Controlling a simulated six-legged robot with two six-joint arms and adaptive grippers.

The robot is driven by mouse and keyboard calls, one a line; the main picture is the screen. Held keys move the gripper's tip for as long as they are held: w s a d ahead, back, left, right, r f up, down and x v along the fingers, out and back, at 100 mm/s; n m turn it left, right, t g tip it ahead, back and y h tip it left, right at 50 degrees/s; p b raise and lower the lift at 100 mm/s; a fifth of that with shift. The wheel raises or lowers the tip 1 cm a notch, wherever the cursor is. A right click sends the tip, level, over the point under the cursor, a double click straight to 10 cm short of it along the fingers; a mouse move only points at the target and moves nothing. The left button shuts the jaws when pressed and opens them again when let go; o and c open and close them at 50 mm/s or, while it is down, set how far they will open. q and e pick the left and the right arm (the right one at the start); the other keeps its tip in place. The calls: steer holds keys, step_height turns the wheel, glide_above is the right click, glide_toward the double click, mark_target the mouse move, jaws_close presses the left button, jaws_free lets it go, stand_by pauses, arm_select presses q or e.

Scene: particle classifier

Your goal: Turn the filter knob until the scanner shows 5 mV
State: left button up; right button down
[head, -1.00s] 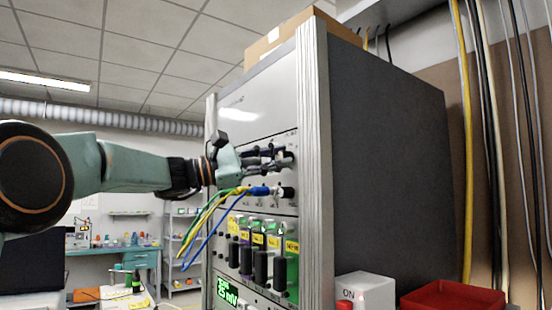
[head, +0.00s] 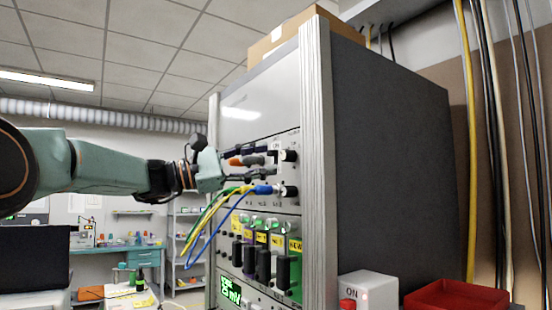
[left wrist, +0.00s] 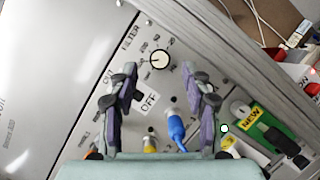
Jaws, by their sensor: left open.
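The filter knob (head: 289,155) is a small round knob on the rack's upper front panel, black in the head view. In the left wrist view the knob (left wrist: 160,58) shows a pale face beside the word FILTER, just beyond and between my fingertips. My left gripper (head: 262,161) is open and empty in front of the panel. It also shows in the left wrist view (left wrist: 166,82), with its fingers apart and clear of the knob. The scanner display (head: 229,292) is green at the lower left of the rack and seems to read 25 mV. My right gripper is not seen.
Yellow, green and blue cables (head: 215,212) plug into the panel just below the gripper. Below them stand several black handles (head: 264,264) with yellow labels. A white ON box (head: 366,290) and a red tray (head: 455,296) are to the right of the rack.

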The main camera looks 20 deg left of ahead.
arm_select(q)
steer(key=v, duration=0.7)
steer(key=shift+s+a, duration=0.25)
steer(key=shift+a, duration=0.05)
steer(key=shift+a+f, duration=0.1)
steer(key=shift+f, duration=0.1)
